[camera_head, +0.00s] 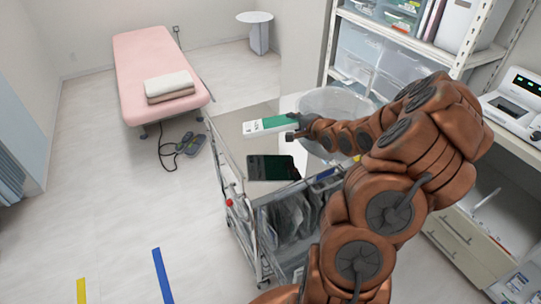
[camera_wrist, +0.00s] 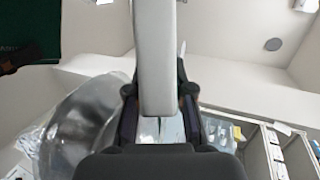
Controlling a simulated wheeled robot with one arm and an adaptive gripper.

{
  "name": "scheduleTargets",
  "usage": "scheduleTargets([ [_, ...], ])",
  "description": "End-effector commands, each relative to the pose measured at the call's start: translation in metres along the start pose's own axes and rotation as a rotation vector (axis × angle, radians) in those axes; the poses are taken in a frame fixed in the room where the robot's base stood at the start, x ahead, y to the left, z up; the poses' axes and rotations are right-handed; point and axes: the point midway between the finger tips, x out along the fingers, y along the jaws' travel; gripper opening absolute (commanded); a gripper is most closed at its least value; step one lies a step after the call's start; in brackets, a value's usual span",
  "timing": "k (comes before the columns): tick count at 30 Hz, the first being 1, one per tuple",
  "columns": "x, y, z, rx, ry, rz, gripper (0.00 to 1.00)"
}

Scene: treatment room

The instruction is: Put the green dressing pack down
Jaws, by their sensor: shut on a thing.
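The green dressing pack (camera_head: 270,124), a flat white box with a green face, is over the top of the metal trolley (camera_head: 228,133). My gripper (camera_head: 295,126) is shut on its right end. In the wrist view the fingers (camera_wrist: 160,115) close on a long pale grey edge, which looks like the narrow side of the pack (camera_wrist: 155,55). I cannot tell whether the pack touches the trolley top or hangs just above it.
A dark flat object (camera_head: 272,168) lies on the trolley's near part. A clear round bin (camera_head: 335,102) stands beside the trolley's far right. Shelving with plastic boxes (camera_head: 358,52) is behind it. A pink couch (camera_head: 150,60) holds a folded towel (camera_head: 169,86).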

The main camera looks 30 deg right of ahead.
Motion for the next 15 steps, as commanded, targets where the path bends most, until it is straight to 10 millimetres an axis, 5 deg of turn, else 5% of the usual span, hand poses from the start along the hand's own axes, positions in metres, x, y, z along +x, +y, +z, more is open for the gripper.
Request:
scheduleTargets([
  [15, 0.016, 0.042, 0.0, 0.002, -0.001, 0.001, 0.0],
])
